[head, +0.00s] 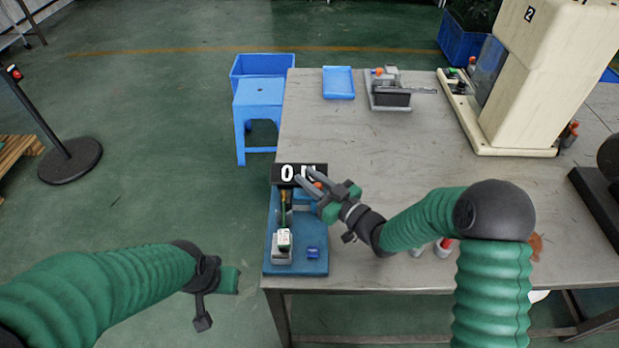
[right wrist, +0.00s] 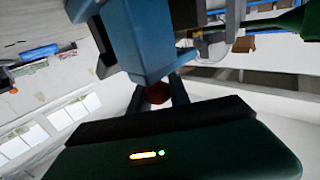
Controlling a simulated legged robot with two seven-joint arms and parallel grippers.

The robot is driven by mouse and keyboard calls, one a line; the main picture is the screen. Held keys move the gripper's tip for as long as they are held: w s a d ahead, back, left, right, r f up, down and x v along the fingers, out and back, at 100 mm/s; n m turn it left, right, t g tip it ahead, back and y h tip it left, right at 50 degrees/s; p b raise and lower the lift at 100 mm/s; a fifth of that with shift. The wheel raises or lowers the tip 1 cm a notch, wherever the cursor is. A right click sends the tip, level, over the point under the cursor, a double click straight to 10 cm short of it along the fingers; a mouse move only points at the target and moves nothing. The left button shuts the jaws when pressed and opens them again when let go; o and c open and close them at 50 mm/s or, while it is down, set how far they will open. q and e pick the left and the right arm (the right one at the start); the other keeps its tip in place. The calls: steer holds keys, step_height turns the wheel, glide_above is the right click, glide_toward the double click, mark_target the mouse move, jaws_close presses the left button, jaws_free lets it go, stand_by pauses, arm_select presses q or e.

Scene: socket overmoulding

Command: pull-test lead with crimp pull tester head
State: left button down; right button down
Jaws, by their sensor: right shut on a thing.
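The pull tester has a blue base (head: 300,266) at the table's left front corner. Its black display (head: 283,174) begins with "0"; my right gripper covers part of the rest. A thin green and brass-coloured piece (head: 284,210), perhaps the lead, stands above a grey-white block (head: 281,257) on the base. My right gripper (head: 313,182) is shut on an orange-red knob (head: 318,185) beside the blue tester head (head: 302,204). The right wrist view shows the knob (right wrist: 158,93) between the fingers, beside a blue body (right wrist: 140,40). My left gripper (head: 212,300) hangs off the table's left side; its fingers are unclear.
A small blue part (head: 313,252) is on the base's right. A blue tray (head: 338,82), a grey fixture (head: 390,93) and a large cream machine (head: 545,80) stand farther back. A blue stool (head: 258,100) is left of the table. The table's middle is clear.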

steer(key=a, duration=0.4)
steer(key=shift+b, duration=0.35)
steer(key=shift+a+r, duration=0.1)
steer(key=shift+a, duration=0.1)
steer(key=c, duration=1.5)
jaws_free()
steer(key=shift+o, duration=1.3)
steer(key=shift+a, duration=0.1)
steer(key=shift+o, duration=0.2)
steer(key=shift+a, duration=0.1)
